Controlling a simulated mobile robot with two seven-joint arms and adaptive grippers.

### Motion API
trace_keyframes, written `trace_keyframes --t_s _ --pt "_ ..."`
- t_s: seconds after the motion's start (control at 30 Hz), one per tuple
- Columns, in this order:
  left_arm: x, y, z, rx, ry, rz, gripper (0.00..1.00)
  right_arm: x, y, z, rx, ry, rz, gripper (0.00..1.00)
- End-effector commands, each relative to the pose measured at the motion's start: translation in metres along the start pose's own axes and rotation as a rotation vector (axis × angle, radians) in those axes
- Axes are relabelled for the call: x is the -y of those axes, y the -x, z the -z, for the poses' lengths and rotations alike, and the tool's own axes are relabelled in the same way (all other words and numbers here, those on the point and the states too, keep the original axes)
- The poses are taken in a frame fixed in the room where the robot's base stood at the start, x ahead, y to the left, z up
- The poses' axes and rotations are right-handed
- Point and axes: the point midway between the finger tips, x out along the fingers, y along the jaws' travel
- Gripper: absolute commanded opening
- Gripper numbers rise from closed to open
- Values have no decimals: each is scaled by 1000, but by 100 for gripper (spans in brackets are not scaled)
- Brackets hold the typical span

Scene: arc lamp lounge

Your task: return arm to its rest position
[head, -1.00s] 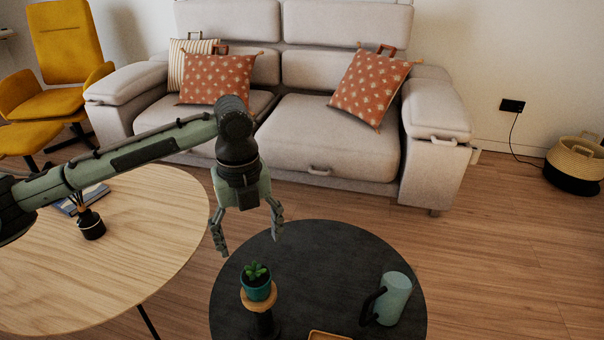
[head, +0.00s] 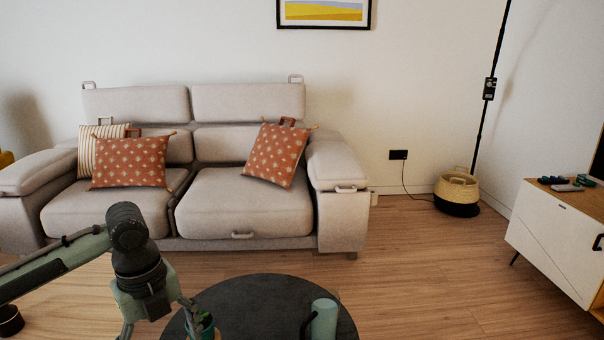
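My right arm and gripper are not in view.
A small plant in a teal pot (head: 207,326) is partly hidden beside the right finger. A pale green mug (head: 323,319) stands on the dark table. The sofa (head: 245,205) is behind. Open floor (head: 420,270) lies to the right.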

Motion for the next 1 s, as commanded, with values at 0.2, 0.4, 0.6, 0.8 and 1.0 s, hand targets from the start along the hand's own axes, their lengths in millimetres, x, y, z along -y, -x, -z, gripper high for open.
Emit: trace_keyframes --t_s 0.2,0.4,0.6,0.8,1.0 --pt "38 -49 14 -33 252 120 75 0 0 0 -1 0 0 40" --pt "66 -104 23 -87 607 241 75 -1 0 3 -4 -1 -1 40" --pt "54 -198 33 -157 1201 332 75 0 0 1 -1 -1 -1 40" --pt "-40 -302 53 -107 1812 330 75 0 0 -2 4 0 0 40" --pt "-129 -355 81 6 2126 305 75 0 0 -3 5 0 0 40"
